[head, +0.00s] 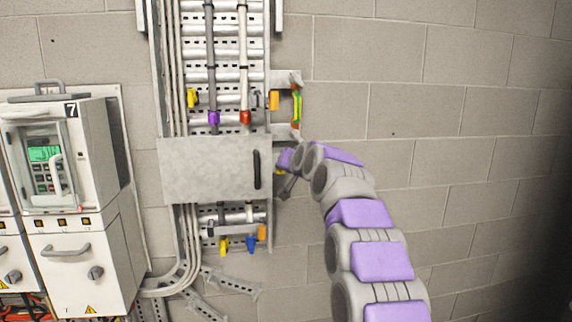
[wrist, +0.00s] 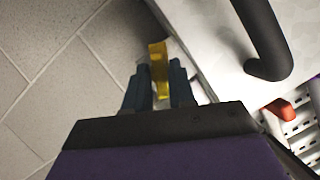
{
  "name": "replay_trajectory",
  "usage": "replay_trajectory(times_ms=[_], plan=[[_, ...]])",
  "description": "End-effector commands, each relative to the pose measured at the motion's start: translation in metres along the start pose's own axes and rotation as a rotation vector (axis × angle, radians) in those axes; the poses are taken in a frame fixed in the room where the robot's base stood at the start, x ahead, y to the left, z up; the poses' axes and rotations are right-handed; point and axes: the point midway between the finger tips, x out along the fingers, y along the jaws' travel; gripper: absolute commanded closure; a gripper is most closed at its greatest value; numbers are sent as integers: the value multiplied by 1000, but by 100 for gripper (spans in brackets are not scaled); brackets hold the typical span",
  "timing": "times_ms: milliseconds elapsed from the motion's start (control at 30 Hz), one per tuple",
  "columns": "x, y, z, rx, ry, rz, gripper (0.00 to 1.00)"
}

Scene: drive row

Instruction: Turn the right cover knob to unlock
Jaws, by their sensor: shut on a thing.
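The metal cover (head: 205,170) stands closed across the cable ladder in the head view, with a black handle (head: 257,168) upright near its right edge. The right cover knob (wrist: 158,66) is yellow and sits beside the cover's edge in the wrist view. My gripper (wrist: 161,83) has one dark finger on each side of the knob and is shut on it. In the head view my arm reaches in from the lower right and ends just right of the cover. There my gripper hides most of the knob, so its angle is hard to tell.
Purple (head: 214,118) and red (head: 245,117) cable collars show above the cover. A bracket with a green and yellow strap (head: 296,105) juts out above my gripper. A grey switchgear cabinet (head: 80,190) stands at left. The block wall (head: 450,130) at right is bare.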

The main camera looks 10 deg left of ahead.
Motion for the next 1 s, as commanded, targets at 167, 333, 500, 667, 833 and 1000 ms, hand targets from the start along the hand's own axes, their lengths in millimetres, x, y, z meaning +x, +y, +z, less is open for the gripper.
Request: replay_trajectory(times_ms=[167,333,500,667,833,1000], plan=[[3,2,5,-146,-15,67,100],[3,2,5,-264,-16,116,100],[4,1,6,-351,-16,150,100],[4,0,6,-405,-15,172,100],[4,-1,7,-432,-15,182,100],[4,-1,7,-440,-14,185,100]])
